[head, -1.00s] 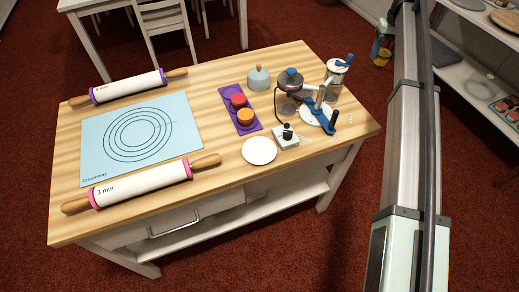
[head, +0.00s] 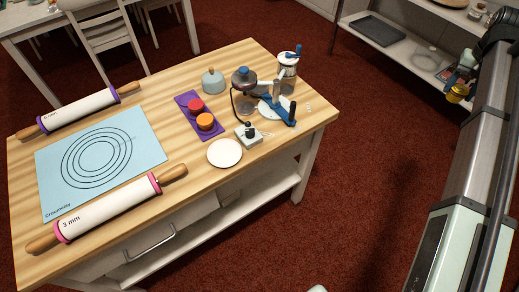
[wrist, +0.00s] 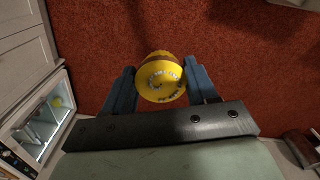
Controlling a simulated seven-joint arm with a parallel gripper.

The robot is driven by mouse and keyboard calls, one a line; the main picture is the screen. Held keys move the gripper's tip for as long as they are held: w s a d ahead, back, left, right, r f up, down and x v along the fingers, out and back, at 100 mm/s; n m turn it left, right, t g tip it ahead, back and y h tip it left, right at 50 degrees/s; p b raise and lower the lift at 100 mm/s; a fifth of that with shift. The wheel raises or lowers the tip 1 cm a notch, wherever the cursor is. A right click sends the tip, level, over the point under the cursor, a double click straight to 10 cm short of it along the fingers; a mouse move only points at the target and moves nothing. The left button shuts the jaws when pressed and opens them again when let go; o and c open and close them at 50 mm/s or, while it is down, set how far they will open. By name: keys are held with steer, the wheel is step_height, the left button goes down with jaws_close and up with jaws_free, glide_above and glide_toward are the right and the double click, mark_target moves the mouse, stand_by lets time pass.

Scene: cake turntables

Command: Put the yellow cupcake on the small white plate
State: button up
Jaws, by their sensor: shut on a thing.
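The yellow cupcake (head: 456,94) is between the blue fingers of my gripper (head: 459,82), at the right of the head view. The wrist view shows the yellow cupcake (wrist: 160,77) from close up, with white marks on its face. A finger of my gripper (wrist: 160,72) lies on each side of it, shut on it. The cupcake is over the red floor, well to the right of the table. The small white plate (head: 225,153) lies empty near the table's front edge. It is out of the wrist view.
A purple tray (head: 190,101) with a red and an orange item is behind the plate. A small grey-white box (head: 249,139), a blue-handled device (head: 292,115) and glass jars stand to the right. Rolling pins (head: 110,208) and a blue mat (head: 140,130) fill the table's left.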

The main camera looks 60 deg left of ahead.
steer(key=s+d+m, duration=0.3)
steer(key=d, duration=0.9)
steer(key=s+d+m, duration=0.2)
steer(key=d, duration=0.9)
steer(key=s+d+m, duration=0.3)
steer(key=d, duration=0.9)
steer(key=s+a+n, duration=0.3)
steer(key=a+n, duration=0.1)
steer(key=a, duration=1.9)
steer(key=s+a+f+n, duration=0.1)
steer(key=s+a+n, duration=0.1)
steer(key=s+a, duration=0.6)
steer(key=s+a+f+n, duration=0.15)
steer(key=s+a, duration=0.25)
steer(key=a, duration=0.7)
steer(key=n, duration=0.7)
glide_above(224, 154)
steer(key=shift+f, duration=2.25)
steer(key=shift+d+f, duration=0.1)
steer(key=shift+f, duration=4.7)
steer(key=shift+f, duration=0.15)
